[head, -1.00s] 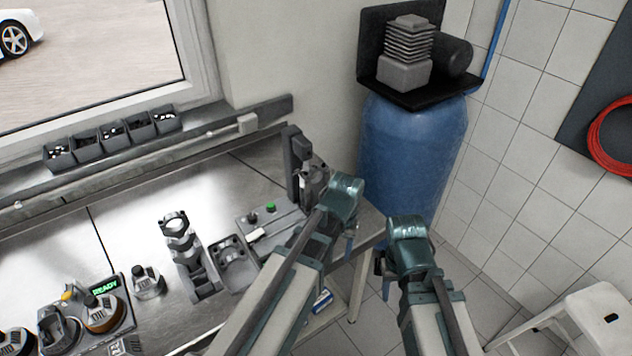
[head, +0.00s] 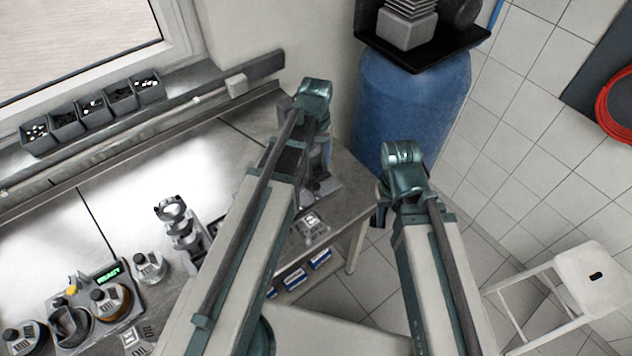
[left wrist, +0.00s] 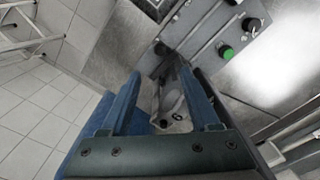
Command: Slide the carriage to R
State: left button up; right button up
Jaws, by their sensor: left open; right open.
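My left gripper (left wrist: 165,82) is open in the left wrist view, its blue fingers pointing at a station (left wrist: 215,35) with a green button. A grey metal part (left wrist: 172,108) shows between the fingers; I cannot tell whether it is the carriage or whether they touch it. No letter R is readable. In the head view my left gripper (head: 313,98) is over the far right end of the bench, its arm hiding most of the station. My right gripper (head: 402,175) is off the bench's right side, with its fingertips mostly hidden.
The steel bench (head: 85,215) carries a grey clamp-like stand (head: 180,228) and a unit with a READY display (head: 108,273). Several parts bins (head: 65,122) line the window ledge. A blue tank (head: 412,105) stands behind my grippers and a white stool (head: 590,275) at right.

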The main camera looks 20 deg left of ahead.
aim_at(316, 184)
pick_arm(q)
notch_tip(316, 184, down, 13)
jog(key=b, duration=1.2)
jog(key=shift+r, duration=0.1)
grip_shut()
dwell(0.7)
